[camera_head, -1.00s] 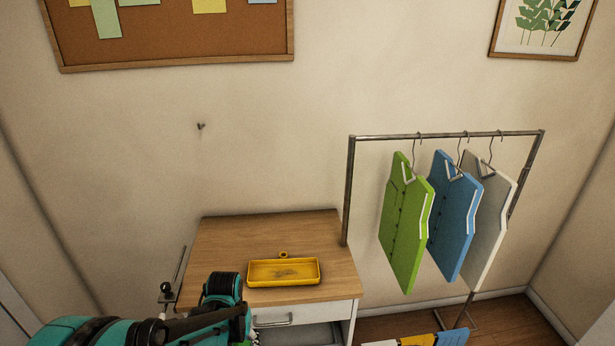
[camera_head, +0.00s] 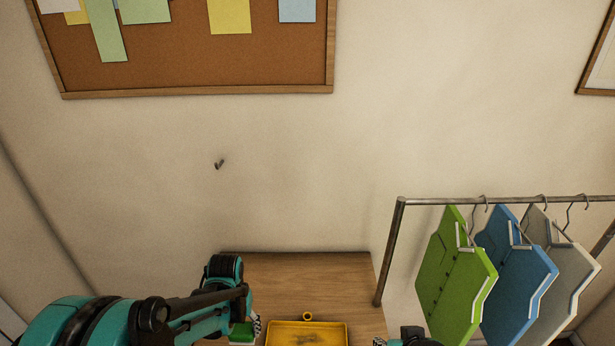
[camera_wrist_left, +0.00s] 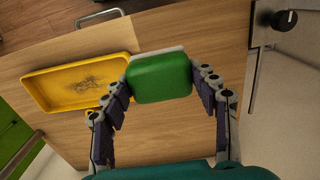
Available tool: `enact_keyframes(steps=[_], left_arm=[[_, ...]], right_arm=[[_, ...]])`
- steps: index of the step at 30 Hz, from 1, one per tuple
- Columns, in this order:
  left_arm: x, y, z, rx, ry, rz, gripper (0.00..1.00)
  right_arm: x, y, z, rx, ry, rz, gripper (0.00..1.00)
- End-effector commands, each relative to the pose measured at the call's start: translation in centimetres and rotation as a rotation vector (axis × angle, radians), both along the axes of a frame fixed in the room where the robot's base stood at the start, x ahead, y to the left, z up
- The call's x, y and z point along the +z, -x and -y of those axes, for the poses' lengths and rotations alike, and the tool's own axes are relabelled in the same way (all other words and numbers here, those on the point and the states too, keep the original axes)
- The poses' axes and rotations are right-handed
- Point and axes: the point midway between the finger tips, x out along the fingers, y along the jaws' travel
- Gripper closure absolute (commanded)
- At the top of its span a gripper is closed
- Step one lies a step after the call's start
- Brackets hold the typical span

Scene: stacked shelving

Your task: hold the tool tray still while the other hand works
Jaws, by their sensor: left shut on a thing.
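The yellow tray (camera_head: 306,326) lies on the wooden top of a cabinet, cut off by the bottom edge of the head view. It shows whole in the left wrist view (camera_wrist_left: 36,94), with a dark smudge on its floor. My left gripper (camera_head: 251,331) is shut on a green block (camera_head: 241,331) with a pale layer, just left of the tray. In the left wrist view the fingers flank the green block (camera_wrist_left: 160,80), and the tray is beside it, not between them. Part of my right gripper (camera_head: 384,342) shows at the bottom edge; its jaws are unclear.
The cabinet top (camera_head: 300,270) is bare behind the tray. A small yellow ring (camera_head: 307,316) is at the tray's back edge. A rail (camera_head: 393,250) with green, blue and grey hanging garments stands at the right. A wall hook (camera_head: 219,164) is above.

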Motion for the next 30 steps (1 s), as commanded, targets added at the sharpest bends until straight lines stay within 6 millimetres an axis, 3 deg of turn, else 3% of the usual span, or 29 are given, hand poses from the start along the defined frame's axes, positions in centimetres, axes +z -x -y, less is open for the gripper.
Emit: enact_keyframes(steps=[20, 23, 30], left_arm=[[0.3, -0.1, 0.5, -0.002, 0.0, 0.0, 0.64], [0.1, -0.8, 2.4, -0.006, 0.0, 0.0, 0.64], [-0.6, -2.5, 11.3, -0.01, 0.001, -0.001, 0.64]], right_arm=[[0.3, 0.0, 0.0, 0.0, 0.0, 0.0, 0.6], [0.3, 0.0, 0.0, 0.0, 0.0, 0.0, 0.6], [0.3, 0.0, 0.0, 0.0, 0.0, 0.0, 0.6]])
